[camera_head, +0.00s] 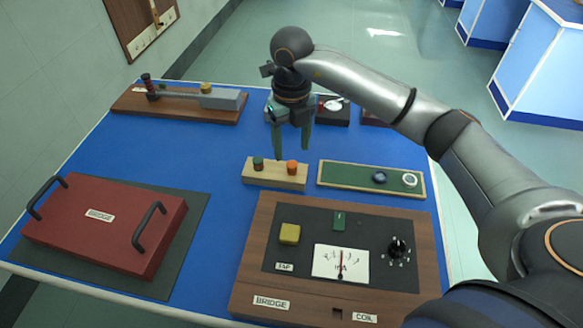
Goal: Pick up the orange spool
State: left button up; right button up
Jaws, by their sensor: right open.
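The orange spool (292,167) stands upright at the right end of a small pale wooden block (275,182) on the blue bench. A dark green spool (258,163) stands at the block's left end. My right gripper (291,152) points down, open and empty, with its two fingers apart. In the picture its fingertips are just above the orange spool, one to each side; I cannot tell the exact height or depth gap. My left gripper is not in view.
A green tray (340,181) with small round parts lies right of the block. A wooden meter box (255,265) stands in front, and a red handled case (105,222) at left. A wooden-based instrument (180,115) sits behind. Bare blue bench lies left of the block.

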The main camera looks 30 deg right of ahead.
aim_at(293, 164)
jog(key=shift+w+d+f, duration=0.1)
jog(key=shift+f, duration=1.4)
jog(key=shift+w+d+f, duration=0.1)
jog(key=shift+f, duration=1.4)
grip_shut()
